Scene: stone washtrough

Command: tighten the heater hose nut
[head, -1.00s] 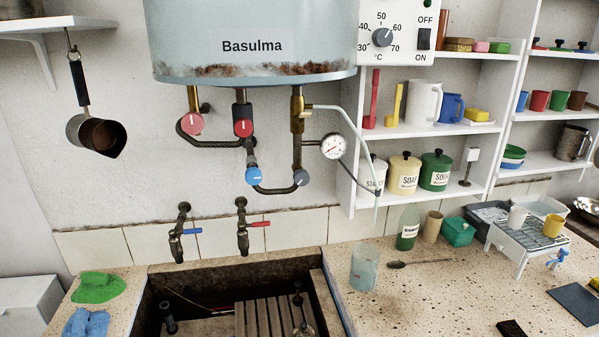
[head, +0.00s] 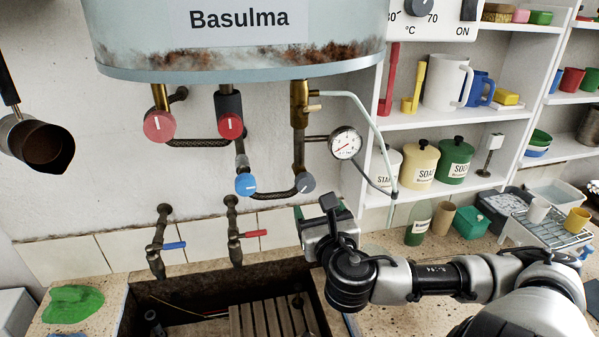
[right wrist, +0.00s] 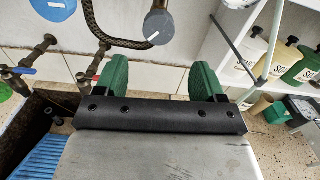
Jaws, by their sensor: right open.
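The water heater (head: 225,60) marked Basulma hangs on the wall with red, blue and grey knobs on the pipes below it. Dark braided hoses (head: 272,194) join these pipes; one ends beside the grey knob (head: 305,182). I cannot tell a separate hose nut from the fittings. My right gripper (head: 322,209) is below the grey knob, apart from it, with its green fingers spread and empty. In the right wrist view the gripper (right wrist: 159,78) has the grey knob (right wrist: 158,27) and a braided hose (right wrist: 100,22) beyond its fingers. My left gripper is out of view.
A pressure gauge (head: 345,143) and a pale thin tube (head: 372,120) are right of the pipes. Two taps (head: 235,230) stick out over the stone trough (head: 190,290). Shelves (head: 440,122) and a cluttered counter lie to the right; a pan (head: 38,143) hangs at left.

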